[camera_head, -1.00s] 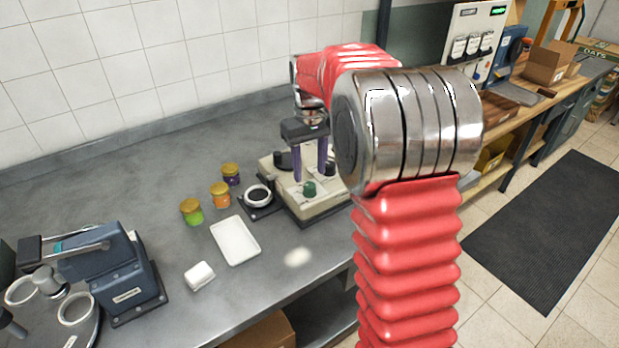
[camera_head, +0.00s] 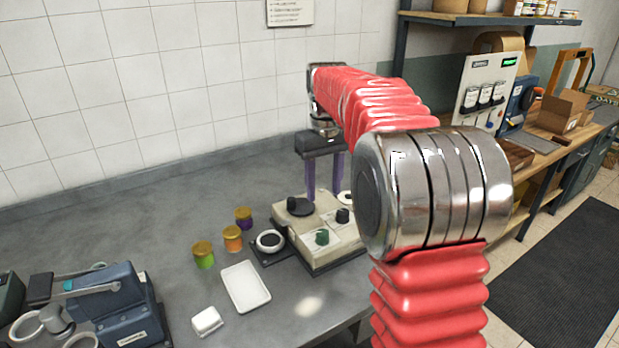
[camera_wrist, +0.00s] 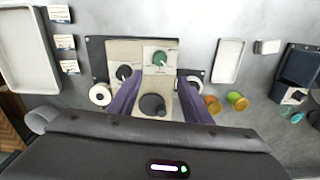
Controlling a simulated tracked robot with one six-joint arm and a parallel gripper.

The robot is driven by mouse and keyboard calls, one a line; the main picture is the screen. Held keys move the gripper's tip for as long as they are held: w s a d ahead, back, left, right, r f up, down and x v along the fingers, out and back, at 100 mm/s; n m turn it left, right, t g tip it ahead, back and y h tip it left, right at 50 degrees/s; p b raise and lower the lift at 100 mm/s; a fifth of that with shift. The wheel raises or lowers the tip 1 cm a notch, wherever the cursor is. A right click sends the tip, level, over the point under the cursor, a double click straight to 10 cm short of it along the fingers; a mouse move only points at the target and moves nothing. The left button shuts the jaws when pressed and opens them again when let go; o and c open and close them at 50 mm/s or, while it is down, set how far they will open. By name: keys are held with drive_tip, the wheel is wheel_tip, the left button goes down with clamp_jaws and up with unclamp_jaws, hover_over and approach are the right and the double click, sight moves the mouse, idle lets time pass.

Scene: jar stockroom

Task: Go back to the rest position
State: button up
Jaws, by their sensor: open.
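My gripper (camera_head: 325,178) hangs above the back part of the beige machine with knobs (camera_head: 330,258) on the grey bench. Its two purple fingers point down and stand apart, with nothing between them. In the wrist view my gripper (camera_wrist: 160,100) is open over the same machine (camera_wrist: 125,52), whose dark round knob shows between the fingers. The fingertips look clear of the machine, though the exact height is hard to judge. My red-sleeved arm hides the machine's right side in the head view.
A white tray (camera_head: 246,287) and a small white block (camera_head: 207,321) lie in front. A blue device (camera_head: 120,305) stands at the left. The bench behind the jars is clear.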

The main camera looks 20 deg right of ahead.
drive_tip(key=s+a+f+t, duration=0.1)
drive_tip(key=s+a+t, duration=0.1)
drive_tip(key=s, duration=0.7)
drive_tip(key=s+a+f+t, duration=0.1)
drive_tip(key=s+a, duration=0.4)
drive_tip(key=s, duration=0.5)
drive_tip(key=s+a+f+m+t, duration=0.1)
drive_tip(key=s+a, duration=0.3)
drive_tip(key=s, duration=0.5)
drive_tip(key=shift+s+a+t, duration=0.15)
drive_tip(key=shift+s+t, duration=0.15)
drive_tip(key=shift+t, duration=0.5)
drive_tip(key=shift+c, duration=0.3)
idle(0.8)
